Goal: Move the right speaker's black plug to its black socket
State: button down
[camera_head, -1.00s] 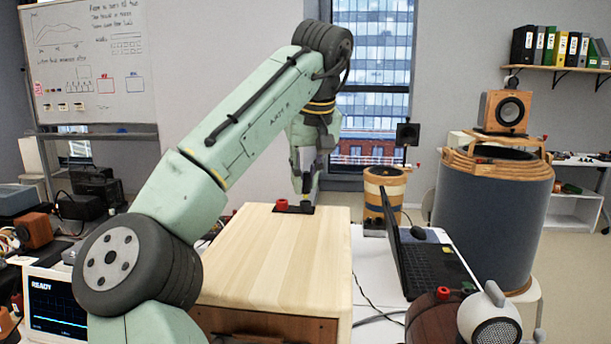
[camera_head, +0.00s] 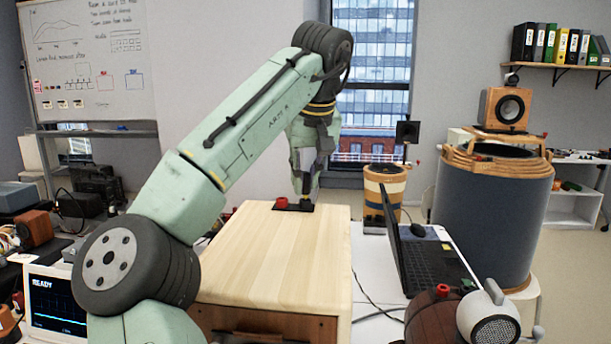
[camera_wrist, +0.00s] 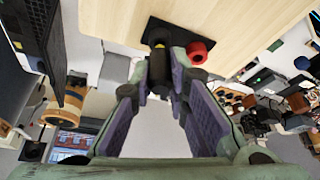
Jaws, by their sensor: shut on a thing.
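The pale wooden speaker box (camera_head: 275,255) lies in the middle of the head view. A black terminal plate (camera_head: 292,207) with a red terminal (camera_head: 281,202) sits at its far edge. My gripper (camera_head: 306,192) points down at the right end of this plate. In the wrist view, its purple-padded fingers (camera_wrist: 160,82) are shut on the black plug (camera_wrist: 159,68), a dark cylinder at the terminal plate (camera_wrist: 168,36). The red terminal (camera_wrist: 199,51) stands right beside it. The black socket is hidden; I cannot tell how deep the plug sits.
An open laptop (camera_head: 435,262) stands to the right of the box, with a banded wooden speaker (camera_head: 384,190) behind it. A brown barrel-shaped thing (camera_head: 434,318) and a white speaker (camera_head: 490,315) are at the front right. A monitor (camera_head: 57,303) is at the front left.

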jog(key=shift+f+b, duration=0.4)
jog(key=shift+f, duration=0.3)
jog(key=c, duration=1.5)
grip_release()
jog(key=shift+r, duration=0.1)
jog(key=shift+o, duration=0.2)
notch_tip(320, 180, up, 3)
jog(key=p, duration=0.3)
jog(key=shift+r+p, duration=0.6)
jog(key=shift+r, duration=1.65)
